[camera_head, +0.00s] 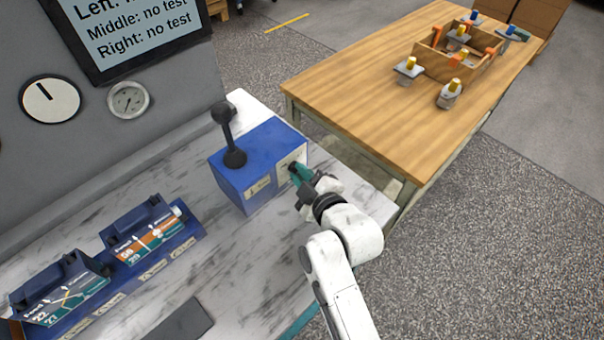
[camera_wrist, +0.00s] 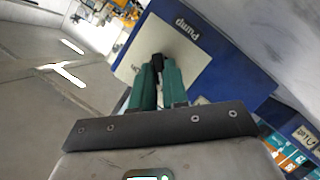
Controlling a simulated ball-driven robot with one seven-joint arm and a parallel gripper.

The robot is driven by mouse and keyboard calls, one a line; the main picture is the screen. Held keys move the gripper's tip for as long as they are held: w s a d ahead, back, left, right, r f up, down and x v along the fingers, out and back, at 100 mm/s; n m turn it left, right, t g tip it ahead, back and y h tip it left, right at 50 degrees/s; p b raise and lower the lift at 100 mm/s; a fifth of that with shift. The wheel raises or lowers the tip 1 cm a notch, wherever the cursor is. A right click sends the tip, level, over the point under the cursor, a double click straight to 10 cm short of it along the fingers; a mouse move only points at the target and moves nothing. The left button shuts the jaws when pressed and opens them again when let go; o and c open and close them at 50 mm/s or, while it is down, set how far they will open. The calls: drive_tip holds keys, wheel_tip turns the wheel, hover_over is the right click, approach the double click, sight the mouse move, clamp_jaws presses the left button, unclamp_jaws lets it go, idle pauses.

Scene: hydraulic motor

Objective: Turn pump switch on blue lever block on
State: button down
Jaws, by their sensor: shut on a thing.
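The blue lever block (camera_head: 232,182) stands on the marbled bench, with a black ball-topped lever upright on its top. Its front face carries pale label plates. In the wrist view the blue block (camera_wrist: 225,70) shows a plate marked "Pump", and the black pump switch (camera_wrist: 158,62) sits on that plate. My gripper (camera_head: 296,173) is at the block's right front face. In the wrist view its green fingers (camera_wrist: 157,68) are close together with the black switch between their tips. The switch's exact setting is hidden by the fingers.
Two blue-based units with labelled modules (camera_head: 150,235) stand on the bench at left. A dark flat slab (camera_head: 182,322) lies at the bench front. A dial (camera_head: 50,98), gauge (camera_head: 128,99) and screen (camera_head: 135,30) are on the wall. A wooden table (camera_head: 370,95) holds a parts crate.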

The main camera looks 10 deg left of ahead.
drive_tip(key=shift+w+d+r+m+g+y+p, duration=0.1)
drive_tip(key=shift+m+g+y+p, duration=0.15)
drive_tip(key=shift+m, duration=0.25)
drive_tip(key=shift+w+d+r+m+g+y+p, duration=0.1)
drive_tip(key=shift+m+g+p, duration=0.05)
drive_tip(key=shift+m+g, duration=0.3)
drive_tip(key=m+g+y, duration=0.1)
drive_tip(key=m, duration=0.2)
drive_tip(key=shift+w+d+m+g, duration=0.1)
drive_tip(key=shift+w+m+g, duration=0.05)
drive_tip(key=shift+m+g, duration=0.25)
drive_tip(key=m+g+y, duration=0.1)
drive_tip(key=m, duration=0.1)
drive_tip(key=m+g, duration=0.1)
drive_tip(key=shift+w+d+f+m+y+b, duration=0.1)
drive_tip(key=shift+w+d+m+y+b, duration=0.1)
drive_tip(key=shift+m+y+b, duration=0.2)
drive_tip(key=shift+w+f+m+g+y+b, duration=0.1)
drive_tip(key=shift+m+g+y+b, duration=0.6)
drive_tip(key=shift+m, duration=0.75)
drive_tip(key=shift+y, duration=0.25)
drive_tip(key=c, duration=1.1)
unclamp_jaws()
drive_tip(key=shift+c, duration=0.2)
